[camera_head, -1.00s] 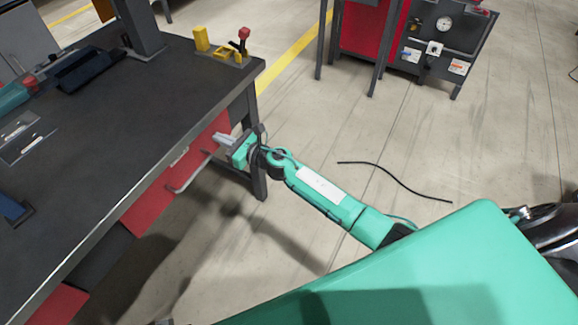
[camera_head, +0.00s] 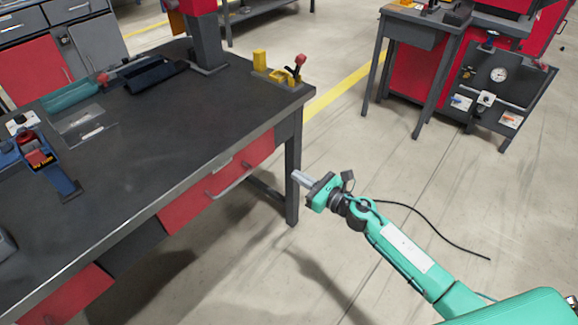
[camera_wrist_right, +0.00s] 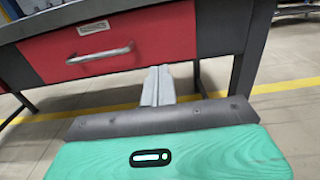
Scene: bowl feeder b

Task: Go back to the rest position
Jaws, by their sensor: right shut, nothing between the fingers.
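My right gripper (camera_head: 303,179) is shut and empty. It is in free air to the right of the workbench (camera_head: 150,152), apart from it and near its front right leg. Its arm comes in from the lower right in the head view. In the right wrist view, the shut fingers (camera_wrist_right: 158,86) point toward the bench's red drawer (camera_wrist_right: 115,42) and its metal handle. The same drawer (camera_head: 190,208) looks shut in the head view. My left gripper is not in view.
The bench top holds a blue tool (camera_head: 62,182), a clear plate (camera_head: 85,128) and a yellow holder with a red-topped part (camera_head: 297,68). A red machine stand (camera_head: 415,75) stands at the upper right. A black cable (camera_head: 440,232) lies on the open floor behind my arm.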

